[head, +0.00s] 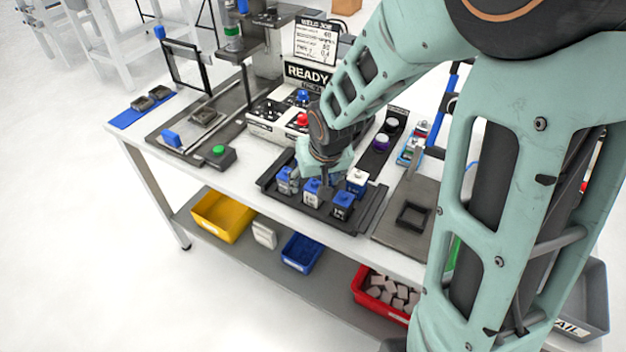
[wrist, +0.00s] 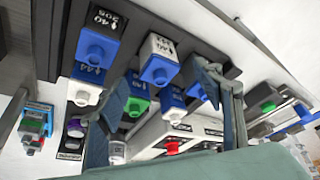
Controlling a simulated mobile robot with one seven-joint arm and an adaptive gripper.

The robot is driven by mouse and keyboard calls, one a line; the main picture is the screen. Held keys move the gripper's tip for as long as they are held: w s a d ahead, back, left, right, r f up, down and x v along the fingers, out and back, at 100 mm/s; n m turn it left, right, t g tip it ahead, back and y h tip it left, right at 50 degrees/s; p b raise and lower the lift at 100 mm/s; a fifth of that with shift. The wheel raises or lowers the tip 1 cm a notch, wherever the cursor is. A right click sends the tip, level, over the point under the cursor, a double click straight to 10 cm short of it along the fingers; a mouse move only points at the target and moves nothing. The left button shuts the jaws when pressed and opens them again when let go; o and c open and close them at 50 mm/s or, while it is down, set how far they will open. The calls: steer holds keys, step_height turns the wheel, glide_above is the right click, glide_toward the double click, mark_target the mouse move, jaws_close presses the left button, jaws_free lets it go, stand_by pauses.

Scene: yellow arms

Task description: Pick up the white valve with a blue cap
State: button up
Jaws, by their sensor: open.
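My gripper (head: 326,180) is low over the tray, close behind this valve. In the wrist view my gripper (wrist: 168,95) has its two fingers apart, with nothing held between them. The white valve appears above the gap between the fingers in that picture.
Blue valves (head: 342,206) and (head: 286,182) stand close on either side. The READY machine (head: 305,75) with blue and red buttons (head: 302,119) is behind. A dark strip with capped parts (head: 380,143) lies to the right. Bins (head: 222,217) sit on the lower shelf.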

steer(key=shift+x, duration=1.3)
steer(key=shift+r, duration=0.1)
steer(key=shift+c, duration=0.3)
steer(key=c, duration=1.2)
